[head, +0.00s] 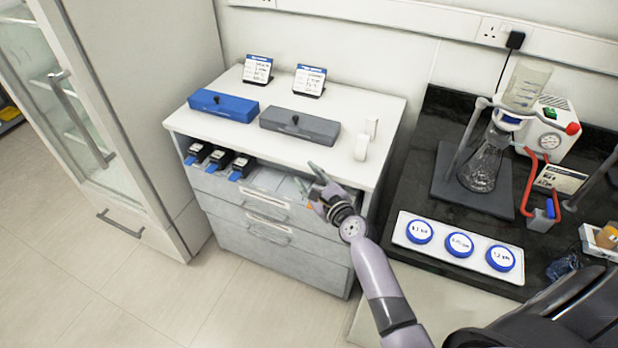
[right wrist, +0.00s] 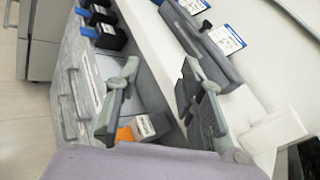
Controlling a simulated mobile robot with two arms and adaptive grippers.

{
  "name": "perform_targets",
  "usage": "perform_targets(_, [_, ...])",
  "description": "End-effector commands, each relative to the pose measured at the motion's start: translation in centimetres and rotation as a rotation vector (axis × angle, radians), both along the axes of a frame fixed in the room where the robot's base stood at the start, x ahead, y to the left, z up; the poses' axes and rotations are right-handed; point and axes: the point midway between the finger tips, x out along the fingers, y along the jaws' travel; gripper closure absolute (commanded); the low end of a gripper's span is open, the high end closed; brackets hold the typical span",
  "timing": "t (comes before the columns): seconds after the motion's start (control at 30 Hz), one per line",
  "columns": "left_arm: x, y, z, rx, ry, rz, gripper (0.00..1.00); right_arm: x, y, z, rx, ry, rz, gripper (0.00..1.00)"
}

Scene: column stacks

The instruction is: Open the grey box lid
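The grey box (head: 300,126) is long and low, with a small dark knob on its lid. The lid looks closed. It lies on the white cabinet top to the right of a similar blue box (head: 223,106). My right gripper (head: 316,183) is in front of the cabinet's front edge, below and in front of the grey box and apart from it. In the right wrist view, my right gripper's fingers (right wrist: 160,88) are spread with nothing between them. The grey box (right wrist: 200,42) shows there beyond the fingertips. My left gripper is not in view.
Two label cards (head: 310,80) stand behind the boxes. A white block (head: 361,148) stands right of the grey box. Black devices with blue fronts (head: 217,162) sit in the open shelf below. A dark bench (head: 422,175) with glassware and blue-lidded containers is at the right.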

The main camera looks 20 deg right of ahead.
Motion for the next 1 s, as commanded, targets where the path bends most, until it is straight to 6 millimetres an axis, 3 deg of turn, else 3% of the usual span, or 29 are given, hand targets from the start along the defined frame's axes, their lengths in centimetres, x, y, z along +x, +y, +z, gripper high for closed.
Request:
perform_targets(0.43, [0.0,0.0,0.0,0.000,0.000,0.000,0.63,0.0,0.0,-0.1,-0.001,0.001,0.000,0.64])
perform_targets(0.57, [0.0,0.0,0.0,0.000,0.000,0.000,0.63,-0.4,0.3,-1.8,-0.057,0.033,0.014,0.64])
perform_targets(0.67, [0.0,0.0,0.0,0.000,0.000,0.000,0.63,-1.5,1.0,-5.5,-0.184,0.096,0.047,0.64])
perform_targets(0.77, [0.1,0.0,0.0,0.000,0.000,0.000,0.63,-3.6,2.0,-10.9,-0.381,0.189,0.120,0.64])
perform_targets(0.87, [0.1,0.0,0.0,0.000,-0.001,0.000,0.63,-6.8,3.0,-17.0,-0.611,0.286,0.230,0.64])
perform_targets(1.0, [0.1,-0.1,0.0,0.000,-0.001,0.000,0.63,-12.9,4.1,-25.3,-0.949,0.404,0.449,0.64])
